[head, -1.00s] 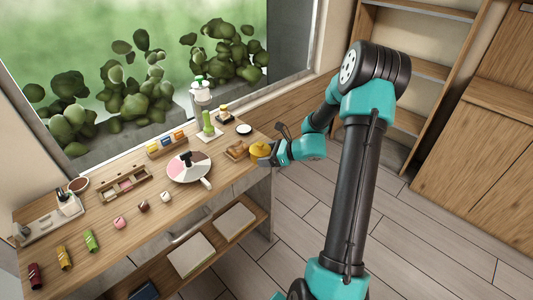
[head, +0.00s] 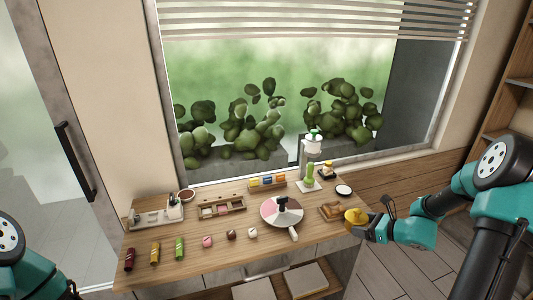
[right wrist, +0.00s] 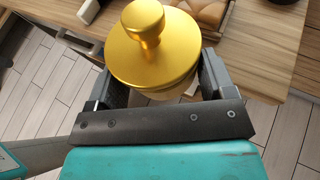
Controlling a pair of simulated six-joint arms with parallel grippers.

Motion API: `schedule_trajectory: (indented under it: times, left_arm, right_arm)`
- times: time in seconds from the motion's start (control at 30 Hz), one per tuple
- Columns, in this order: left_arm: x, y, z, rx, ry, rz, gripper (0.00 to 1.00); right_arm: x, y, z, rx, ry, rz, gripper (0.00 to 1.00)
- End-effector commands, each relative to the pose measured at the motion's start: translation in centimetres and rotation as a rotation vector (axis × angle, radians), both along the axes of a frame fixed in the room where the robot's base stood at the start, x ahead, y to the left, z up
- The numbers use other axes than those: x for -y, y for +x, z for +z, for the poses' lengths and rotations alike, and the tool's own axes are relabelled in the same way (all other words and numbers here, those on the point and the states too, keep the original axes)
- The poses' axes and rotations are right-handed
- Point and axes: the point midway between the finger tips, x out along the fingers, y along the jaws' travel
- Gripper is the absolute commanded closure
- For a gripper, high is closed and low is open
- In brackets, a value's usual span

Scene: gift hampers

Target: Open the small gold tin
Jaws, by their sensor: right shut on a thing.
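The small gold tin (head: 355,217) is at the right end of the wooden table in the head view. In the right wrist view the tin (right wrist: 152,47) is round, with a flat lid and a knob on top. The lid sits on the tin, level with its body. My right gripper (head: 368,227) is shut on the tin, one finger on each side, in the right wrist view too (right wrist: 155,85). The tin is at the table's edge; I cannot tell whether it touches the top. My left gripper is out of view; only part of my left arm shows at bottom left.
A green bottle (head: 309,175) stands at the back. The table's front middle is clear.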

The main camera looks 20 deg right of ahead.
Motion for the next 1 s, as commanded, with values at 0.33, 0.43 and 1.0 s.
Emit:
schedule_trajectory:
  times: [0.33, 0.43, 1.0]
  left_arm:
    - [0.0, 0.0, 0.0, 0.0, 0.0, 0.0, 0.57]
    - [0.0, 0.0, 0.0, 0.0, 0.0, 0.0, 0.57]
    - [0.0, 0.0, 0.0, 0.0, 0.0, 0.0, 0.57]
  right_arm:
    - [-5.1, 4.0, 1.0, 0.001, 0.003, -0.019, 0.73]
    - [-8.1, 5.9, 1.5, 0.0, 0.003, -0.036, 0.73]
    - [-24.1, 12.5, 3.1, -0.004, 0.003, -0.144, 0.73]
